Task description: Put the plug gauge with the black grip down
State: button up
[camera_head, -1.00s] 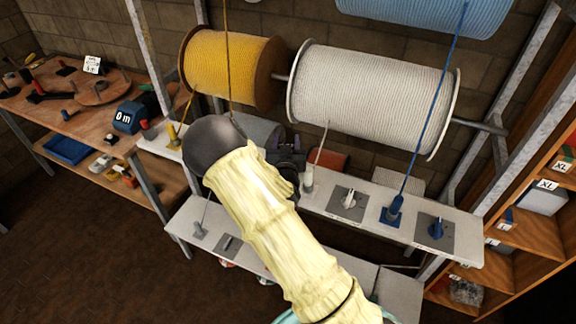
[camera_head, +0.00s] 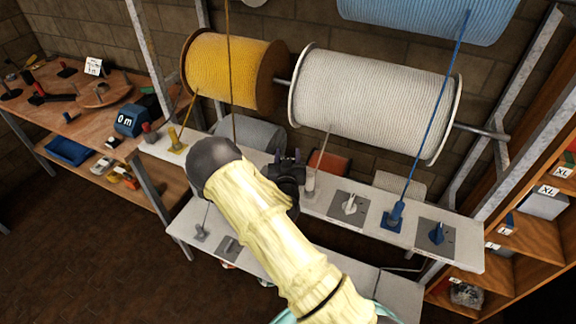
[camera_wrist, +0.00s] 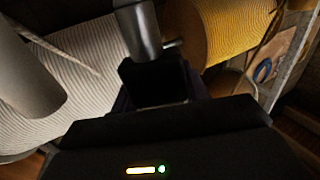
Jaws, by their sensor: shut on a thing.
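My gripper (camera_head: 288,160) is above the grey shelf ledge, in front of the white rope spool, just left of the pale fitting on the ledge. In the wrist view my gripper (camera_wrist: 155,90) shows as black jaws, shut on a dark piece. A dark grey, shiny cylinder (camera_wrist: 138,30) rises from the jaws there. It looks like part of the plug gauge with the black grip; its grip is mostly hidden between the jaws. In the head view the held piece is too dark and small to make out.
The ledge (camera_head: 462,254) carries a pale fitting (camera_head: 309,184), a white knob (camera_head: 349,206) and blue fittings (camera_head: 395,215). Ropes run up to the yellow (camera_head: 230,70) and white (camera_head: 370,95) spools. A wooden bench (camera_head: 60,125) with several tools stands left.

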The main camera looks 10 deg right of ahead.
jog(key=shift+w+f, duration=0.1)
jog(key=shift+f, duration=0.3)
jog(key=shift+f+p, duration=0.7)
jog(key=shift+f, duration=1.35)
jog(key=shift+f, duration=0.1)
jog(key=shift+f, duration=0.1)
jog(key=o, duration=1.1)
